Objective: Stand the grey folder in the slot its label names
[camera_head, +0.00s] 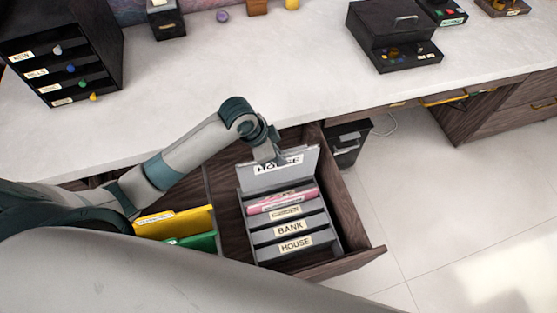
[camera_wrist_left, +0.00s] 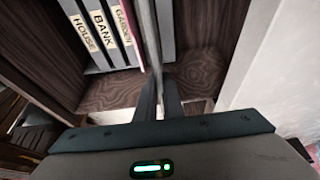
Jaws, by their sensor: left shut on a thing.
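My left gripper (camera_head: 268,157) is shut on the grey folder (camera_head: 297,168) by its top edge. The folder's label reads HOUSE, partly covered by the gripper. The folder is upright at the far end of the grey rack (camera_head: 329,228), behind a pink folder (camera_head: 283,202); I cannot tell how high its lower edge is. The rack's front slot label reads HOUSE (camera_head: 295,245), the one behind it BANK (camera_head: 289,229). In the left wrist view the fingers (camera_wrist_left: 160,95) pinch the folder (camera_wrist_left: 150,42), seen edge-on, beside the HOUSE, BANK and GARDEN labels. My right gripper is not in view.
The rack sits in an open wooden drawer (camera_head: 352,225). Yellow (camera_head: 172,222) and green folders (camera_head: 200,242) stand left of the drawer divider. A black drawer unit (camera_head: 62,55) and a black box (camera_head: 395,35) stand on the desk. The desk's front middle is clear.

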